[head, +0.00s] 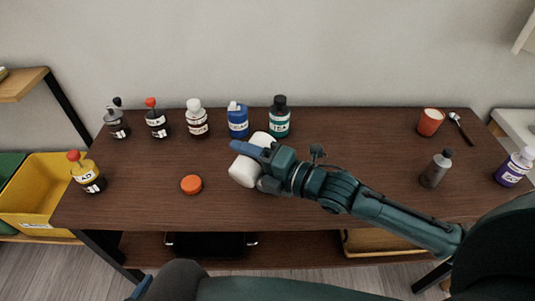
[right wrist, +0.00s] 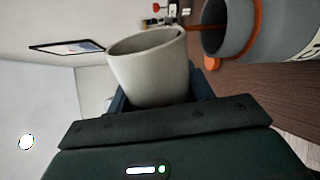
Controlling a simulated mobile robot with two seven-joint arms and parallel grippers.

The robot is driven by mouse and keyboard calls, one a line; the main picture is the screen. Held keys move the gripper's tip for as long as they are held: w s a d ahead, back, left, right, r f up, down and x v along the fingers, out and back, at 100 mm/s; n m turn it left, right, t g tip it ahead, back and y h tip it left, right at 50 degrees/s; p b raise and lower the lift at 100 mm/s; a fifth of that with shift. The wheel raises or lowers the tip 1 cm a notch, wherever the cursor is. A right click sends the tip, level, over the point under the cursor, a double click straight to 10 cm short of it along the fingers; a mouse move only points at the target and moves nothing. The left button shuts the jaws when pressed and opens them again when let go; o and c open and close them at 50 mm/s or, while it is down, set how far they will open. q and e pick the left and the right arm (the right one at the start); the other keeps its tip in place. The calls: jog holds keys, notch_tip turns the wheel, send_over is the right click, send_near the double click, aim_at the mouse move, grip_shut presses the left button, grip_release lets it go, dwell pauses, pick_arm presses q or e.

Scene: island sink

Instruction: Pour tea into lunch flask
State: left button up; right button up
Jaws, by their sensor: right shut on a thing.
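My right gripper (head: 245,148) is above the table's middle, shut on a pale cup. The lunch flask (right wrist: 240,25), grey with an orange rim, stands close beside and below the cup's lip. A thin dark brown stream (right wrist: 200,27) runs from the lip to the flask's mouth. In the head view pale shapes show on both sides of the finger; I cannot tell cup from flask there. An orange lid (head: 191,184) lies on the table. My left gripper is not seen.
Several bottles line the table's back edge, including a blue one (head: 238,121) and a teal one (head: 279,121). An orange mug (head: 431,122), spoon (head: 461,128), grey bottle (head: 436,171) and purple bottle (head: 514,168) are at right.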

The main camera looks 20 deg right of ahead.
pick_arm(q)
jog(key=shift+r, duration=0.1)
pick_arm(e)
jog(key=shift+r+m, duration=0.15)
jog(key=shift+m, duration=0.15)
dwell(0.3)
pick_arm(q)
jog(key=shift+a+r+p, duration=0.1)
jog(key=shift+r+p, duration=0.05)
jog(key=shift+p, duration=0.35)
pick_arm(e)
jog(key=shift+r, duration=0.1)
pick_arm(q)
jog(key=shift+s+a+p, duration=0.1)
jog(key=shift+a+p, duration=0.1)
jog(key=shift+p, duration=0.3)
pick_arm(e)
jog(key=shift+w+d+r+m, duration=0.15)
jog(key=shift+r+m, duration=0.1)
jog(key=shift+m, duration=0.55)
